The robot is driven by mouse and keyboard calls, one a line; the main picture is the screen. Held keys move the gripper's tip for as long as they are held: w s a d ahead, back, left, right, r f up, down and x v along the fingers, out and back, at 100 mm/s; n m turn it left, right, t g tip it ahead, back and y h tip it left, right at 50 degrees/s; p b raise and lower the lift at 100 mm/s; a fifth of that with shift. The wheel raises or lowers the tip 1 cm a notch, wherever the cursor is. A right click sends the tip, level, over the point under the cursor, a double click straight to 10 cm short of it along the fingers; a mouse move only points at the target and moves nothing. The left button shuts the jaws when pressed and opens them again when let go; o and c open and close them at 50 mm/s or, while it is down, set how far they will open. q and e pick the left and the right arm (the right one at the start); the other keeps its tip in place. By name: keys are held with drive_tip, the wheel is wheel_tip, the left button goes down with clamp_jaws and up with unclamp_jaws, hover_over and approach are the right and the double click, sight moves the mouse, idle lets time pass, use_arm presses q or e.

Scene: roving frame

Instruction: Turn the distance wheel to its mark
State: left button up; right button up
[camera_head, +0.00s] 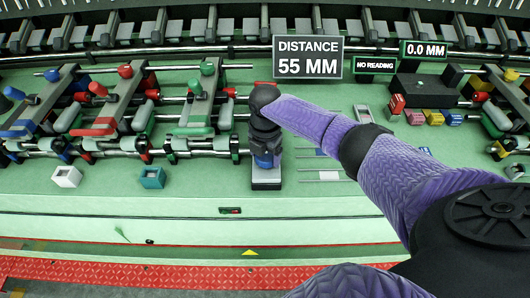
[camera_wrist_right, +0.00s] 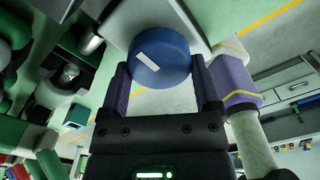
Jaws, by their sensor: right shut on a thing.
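The distance wheel is a round blue knob with a white bar on its face, seen in the right wrist view (camera_wrist_right: 160,62). My right gripper (camera_wrist_right: 158,75) has its two purple fingers on either side of the wheel and is shut on it. In the head view my right gripper (camera_head: 265,146) points down over a small dark block with a pale front (camera_head: 266,183), hiding most of the wheel. A sign (camera_head: 308,58) reads "DISTANCE 55 MM". A small display (camera_head: 424,50) reads "0.0 MM". My left gripper is not in view.
A plate (camera_head: 375,65) reads "NO READING". Frames with coloured levers (camera_head: 95,115) and rods crowd the left of the green bench. A white box (camera_head: 67,177) and a teal box (camera_head: 152,178) sit in front. Several coloured blocks (camera_head: 415,117) lie at right.

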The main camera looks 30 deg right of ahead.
sight(265, 155)
drive_tip(key=shift+w+r, duration=0.1)
drive_tip(key=o, duration=1.1)
drive_tip(key=shift+c, duration=0.2)
wheel_tip(265, 155, up, 10)
